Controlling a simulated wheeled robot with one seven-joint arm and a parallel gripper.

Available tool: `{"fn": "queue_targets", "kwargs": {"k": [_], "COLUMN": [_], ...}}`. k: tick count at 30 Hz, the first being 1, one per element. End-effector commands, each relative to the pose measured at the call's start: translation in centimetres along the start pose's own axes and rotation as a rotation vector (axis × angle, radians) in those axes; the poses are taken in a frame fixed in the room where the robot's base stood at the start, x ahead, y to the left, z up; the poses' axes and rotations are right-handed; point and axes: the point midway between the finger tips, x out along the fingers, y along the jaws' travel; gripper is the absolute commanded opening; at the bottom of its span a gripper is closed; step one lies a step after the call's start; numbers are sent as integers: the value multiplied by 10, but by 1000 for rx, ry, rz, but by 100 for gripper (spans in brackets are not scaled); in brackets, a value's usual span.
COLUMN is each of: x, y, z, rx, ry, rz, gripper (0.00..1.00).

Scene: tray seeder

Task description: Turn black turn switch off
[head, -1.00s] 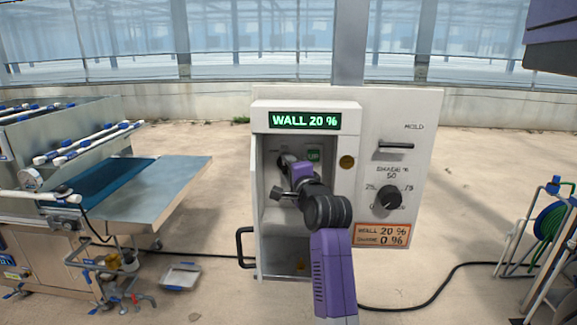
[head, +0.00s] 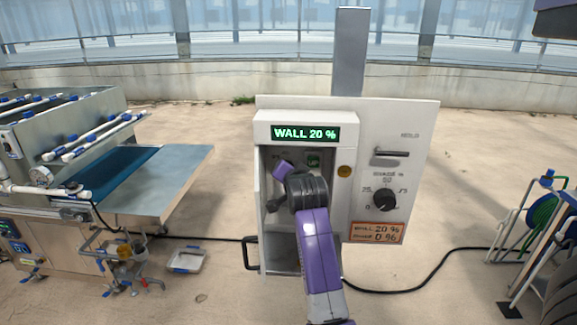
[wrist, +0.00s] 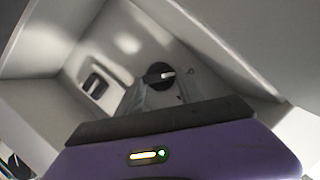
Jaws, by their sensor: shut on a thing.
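The black turn switch (wrist: 156,70) is a round black knob with a pale bar across it, on the back wall inside the open box. In the wrist view my gripper (wrist: 163,90) reaches it, its grey fingers closed at the knob. In the head view my arm hides the switch and the fingertips. The open-fronted white box (head: 262,135) carries a lit green display (head: 305,134) reading "WALL 20 %".
A second black knob (head: 385,200), marked "SHADE %", and a slot with a handle are on the right panel. Box side walls stand close around my gripper. A seeder bench (head: 165,190) stands left, a hose reel (head: 542,212) right.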

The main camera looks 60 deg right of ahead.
Motion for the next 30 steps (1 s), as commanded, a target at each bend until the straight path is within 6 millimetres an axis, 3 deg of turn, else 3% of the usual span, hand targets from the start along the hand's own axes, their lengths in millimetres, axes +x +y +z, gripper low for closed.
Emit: {"fn": "queue_targets", "kwargs": {"k": [9,25,26,29,30], "x": [0,0,0,0,0], "y": [-1,-1,-1,-1,-1], "z": [1,1,1,1,1], "rx": [-113,-137,-137,-136,-136], "ry": [-2,-2,-2,-2,-1], "rz": [48,58,58,57,57], "gripper": [3,3,46,65,65]}}
